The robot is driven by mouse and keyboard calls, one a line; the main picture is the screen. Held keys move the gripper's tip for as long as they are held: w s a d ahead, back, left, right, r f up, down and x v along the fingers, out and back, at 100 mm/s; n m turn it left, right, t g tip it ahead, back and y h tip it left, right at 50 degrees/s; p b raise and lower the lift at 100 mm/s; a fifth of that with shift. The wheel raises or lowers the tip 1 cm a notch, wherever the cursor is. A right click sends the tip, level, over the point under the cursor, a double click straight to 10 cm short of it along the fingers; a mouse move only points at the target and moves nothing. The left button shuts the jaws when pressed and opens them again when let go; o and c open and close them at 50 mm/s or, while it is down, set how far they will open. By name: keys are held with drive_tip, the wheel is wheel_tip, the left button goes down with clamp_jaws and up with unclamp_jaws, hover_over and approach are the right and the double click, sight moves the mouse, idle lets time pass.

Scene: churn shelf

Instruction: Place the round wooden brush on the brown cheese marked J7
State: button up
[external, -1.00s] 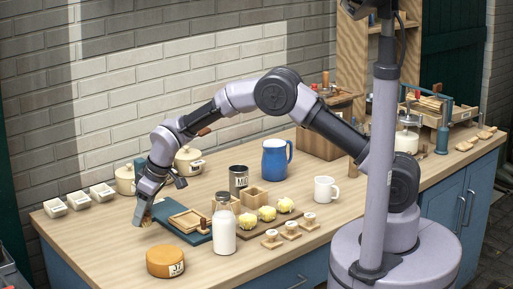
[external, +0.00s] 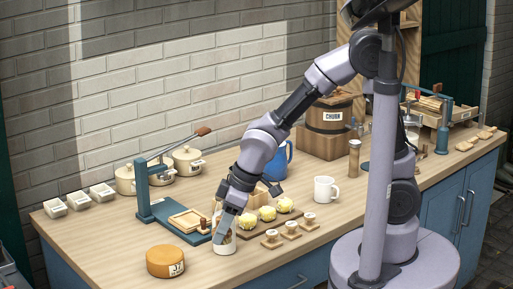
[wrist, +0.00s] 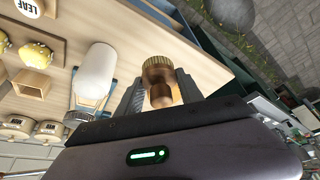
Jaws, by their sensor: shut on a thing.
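The brown cheese marked J7 (external: 165,262) is an orange-brown wheel lying flat near the front left of the counter. It does not show in the wrist view. My gripper (external: 222,232) points down in front of the milk bottle, to the right of the cheese and higher than it. In the wrist view my gripper (wrist: 160,92) is shut on the round wooden brush (wrist: 157,66), its jaws around the wooden part and the tan bristly end beyond them. In the external view the brush is small and hard to separate from the bottle behind it.
The milk bottle (external: 223,246) stands close behind my gripper and shows in the wrist view (wrist: 97,70). A blue press (external: 145,190) is left of it. Yellow pats on a board (external: 285,220), small stamps (external: 290,232) and a white mug (external: 326,190) are to the right. Bare counter surrounds the cheese.

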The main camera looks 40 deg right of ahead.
drive_tip(key=b, duration=0.3)
hover_over(159, 252)
drive_tip(key=s, duration=0.1)
drive_tip(key=shift+d+f, duration=0.4)
drive_tip(key=shift+f, duration=0.45)
wheel_tip(159, 252, down, 4)
drive_tip(key=shift+r+b, duration=0.2)
drive_tip(key=shift+b, duration=0.65)
drive_tip(key=shift+r, duration=0.15)
drive_tip(key=shift+f, duration=0.2)
drive_tip(key=o, duration=1.4)
